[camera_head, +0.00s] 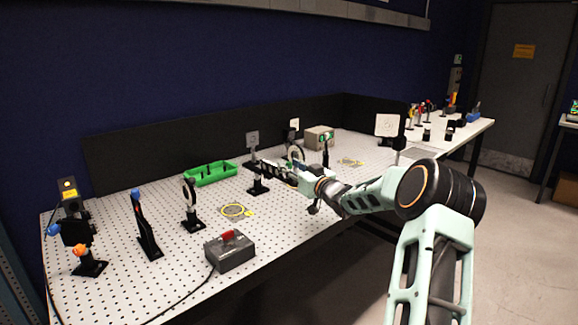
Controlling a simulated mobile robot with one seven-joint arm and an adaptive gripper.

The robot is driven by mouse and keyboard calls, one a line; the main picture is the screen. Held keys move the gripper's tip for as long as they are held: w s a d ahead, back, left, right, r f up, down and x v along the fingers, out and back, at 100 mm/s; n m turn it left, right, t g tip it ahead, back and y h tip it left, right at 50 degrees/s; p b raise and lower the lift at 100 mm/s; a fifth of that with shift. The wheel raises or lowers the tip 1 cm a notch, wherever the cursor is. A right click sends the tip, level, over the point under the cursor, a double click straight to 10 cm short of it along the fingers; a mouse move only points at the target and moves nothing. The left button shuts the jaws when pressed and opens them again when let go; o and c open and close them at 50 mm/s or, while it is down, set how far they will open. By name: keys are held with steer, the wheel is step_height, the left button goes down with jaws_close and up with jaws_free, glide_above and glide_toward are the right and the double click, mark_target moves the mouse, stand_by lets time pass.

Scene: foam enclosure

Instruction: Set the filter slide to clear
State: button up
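My arm reaches from the lower right over the perforated white table (115,225). My gripper (264,168) is at the middle of the table, just beside a small black stand (257,186). This stand may be the holder of the filter slide, but the slide and its setting are too small to make out. The fingers overlap the upper part of the stand in the picture, and I cannot tell whether they touch it. I also cannot tell whether they are open or shut.
A green tray (210,174) lies behind. A black ring mount (190,205), a tall blue-topped post (147,228) and a grey box with a red switch (230,250) stand to the left and front. A square white panel (388,125) stands right. A beige box (319,138) is behind my gripper.

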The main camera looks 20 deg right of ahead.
steer(key=shift+w+a, duration=0.1)
steer(key=shift+w, duration=0.45)
jaws_close()
